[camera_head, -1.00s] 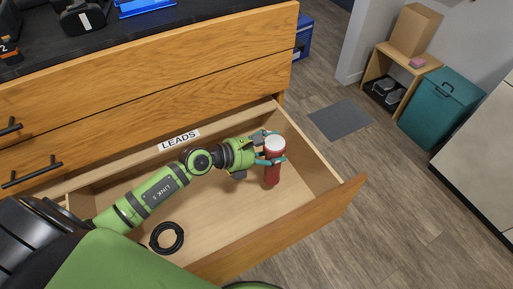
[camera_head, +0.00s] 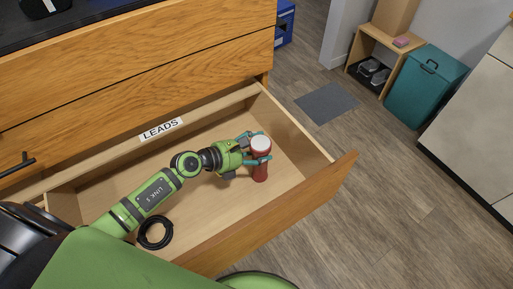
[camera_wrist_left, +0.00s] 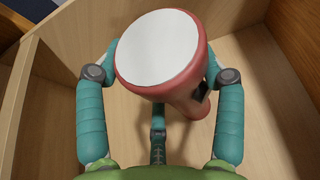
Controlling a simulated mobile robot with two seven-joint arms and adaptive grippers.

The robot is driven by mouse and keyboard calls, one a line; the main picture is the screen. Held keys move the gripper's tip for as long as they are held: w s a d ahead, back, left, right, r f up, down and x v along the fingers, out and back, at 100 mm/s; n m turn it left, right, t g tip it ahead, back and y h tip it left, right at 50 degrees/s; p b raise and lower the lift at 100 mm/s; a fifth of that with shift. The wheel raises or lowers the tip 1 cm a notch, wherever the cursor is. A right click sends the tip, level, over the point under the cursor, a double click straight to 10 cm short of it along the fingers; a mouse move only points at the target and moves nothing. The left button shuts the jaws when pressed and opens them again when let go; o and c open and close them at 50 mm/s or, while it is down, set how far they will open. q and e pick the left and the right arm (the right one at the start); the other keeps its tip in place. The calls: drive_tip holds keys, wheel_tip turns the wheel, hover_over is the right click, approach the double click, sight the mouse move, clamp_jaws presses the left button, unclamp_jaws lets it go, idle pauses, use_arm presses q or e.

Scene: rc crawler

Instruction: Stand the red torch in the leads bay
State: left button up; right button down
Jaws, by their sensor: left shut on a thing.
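The red torch (camera_head: 261,170) has a white round end facing up and is roughly upright inside the open drawer labelled LEADS (camera_head: 161,129). My left gripper (camera_head: 257,147) is shut around the torch near its top. In the left wrist view the torch (camera_wrist_left: 185,92) sits between the teal fingers (camera_wrist_left: 160,75), its white face toward the camera. Whether its lower end touches the drawer floor (camera_head: 215,205) I cannot tell. My right gripper is not in view.
A coiled black cable (camera_head: 155,233) lies on the drawer floor to the left of the torch. The drawer's front wall (camera_head: 270,225) stands close by. A grey mat (camera_head: 327,102), a teal bin (camera_head: 424,85) and a small wooden shelf (camera_head: 383,50) stand beyond, with clear floor between.

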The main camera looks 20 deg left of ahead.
use_arm(q)
drive_tip(key=o, duration=1.3)
drive_tip(key=shift+f, duration=0.1)
